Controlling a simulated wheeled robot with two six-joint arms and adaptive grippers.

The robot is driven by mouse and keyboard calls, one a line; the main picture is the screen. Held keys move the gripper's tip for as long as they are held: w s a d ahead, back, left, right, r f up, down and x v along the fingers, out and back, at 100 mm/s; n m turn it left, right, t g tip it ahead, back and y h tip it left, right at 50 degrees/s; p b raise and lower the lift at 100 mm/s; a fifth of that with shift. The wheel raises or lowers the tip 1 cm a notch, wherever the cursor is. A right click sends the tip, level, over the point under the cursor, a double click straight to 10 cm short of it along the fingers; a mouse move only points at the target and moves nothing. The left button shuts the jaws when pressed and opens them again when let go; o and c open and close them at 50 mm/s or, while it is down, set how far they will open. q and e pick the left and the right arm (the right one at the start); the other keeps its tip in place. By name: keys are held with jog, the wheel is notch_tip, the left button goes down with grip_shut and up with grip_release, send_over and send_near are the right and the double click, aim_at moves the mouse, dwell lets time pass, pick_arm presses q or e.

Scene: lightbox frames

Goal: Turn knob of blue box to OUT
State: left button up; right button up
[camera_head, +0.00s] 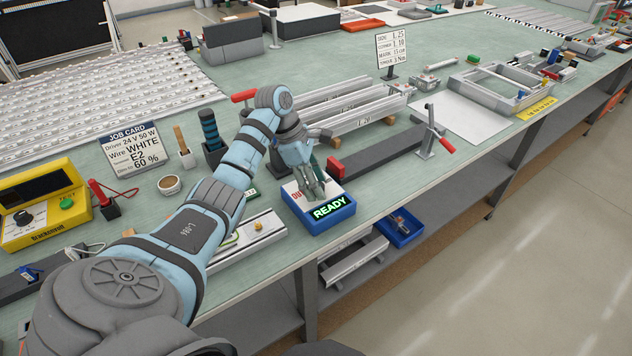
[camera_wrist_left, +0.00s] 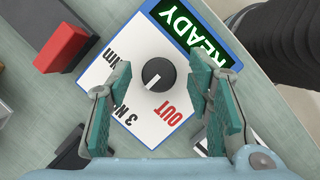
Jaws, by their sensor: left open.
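The blue box (camera_head: 318,213) stands at the front edge of the bench, with a white top and a lit green READY display (camera_head: 331,208). In the left wrist view, its round dark knob (camera_wrist_left: 158,74) has a white pointer mark turned to the lower left, toward the "3 Nm" print. The red "OUT" print (camera_wrist_left: 168,111) is to the lower right of the knob. My left gripper (camera_head: 311,187) is open above the box. In the wrist view its two fingertips (camera_wrist_left: 160,72) lie on either side of the knob, apart from it. My right gripper is not in view.
A red block (camera_head: 336,168) on a dark bar lies just behind the box. A light rail (camera_head: 250,240) lies to its left, and aluminium profiles (camera_head: 350,110) lie farther back. The bench edge drops off in front, above a lower shelf with a blue bin (camera_head: 400,228).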

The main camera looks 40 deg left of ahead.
pick_arm(q)
grip_shut()
jog(key=shift+r+n+t+p, duration=0.1)
jog(key=shift+n+t+p, duration=0.3)
jog(key=shift+n+p, duration=0.45)
jog(key=n+y+p, duration=0.1)
jog(key=n, duration=0.2)
jog(key=shift+n+t, duration=0.35)
jog(key=shift+t, duration=0.05)
jog(key=n+y+p, duration=0.1)
jog(key=n, duration=0.1)
jog(key=n+t+y+p, duration=0.1)
jog(key=n, duration=0.1)
jog(key=shift+d+n, duration=0.1)
jog(key=shift+n, duration=0.3)
grip_release()
jog(key=shift+s, duration=0.1)
